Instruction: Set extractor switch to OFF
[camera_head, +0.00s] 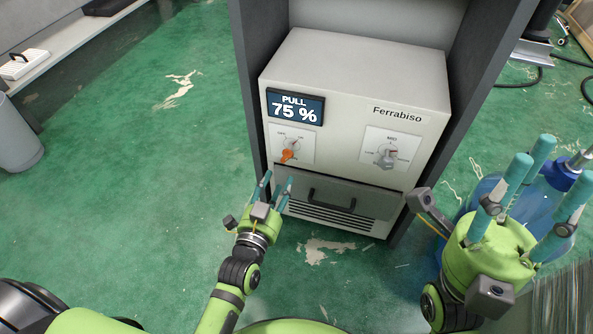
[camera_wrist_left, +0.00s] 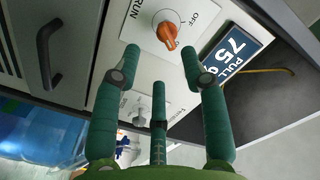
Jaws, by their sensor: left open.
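The switch is an orange knob (camera_head: 288,153) on a white plate at the left of the machine front. The knob also shows in the left wrist view (camera_wrist_left: 168,34), where the plate reads OFF at one side and RUN at another. In the head view its orange handle slants down and left. My left gripper (camera_head: 277,182) is open just below and in front of the knob, apparently not touching it. In the left wrist view its fingers (camera_wrist_left: 161,62) spread either side of the knob's line, empty. My right gripper (camera_head: 530,190) has its fingers spread apart, at the right.
The machine (camera_head: 350,75) has a display (camera_head: 295,107) reading PULL 75 %, a grey selector knob (camera_head: 386,154) and a drawer with a dark handle (camera_head: 331,200). Dark frame posts flank it. A blue translucent container (camera_wrist_left: 40,138) stands nearby.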

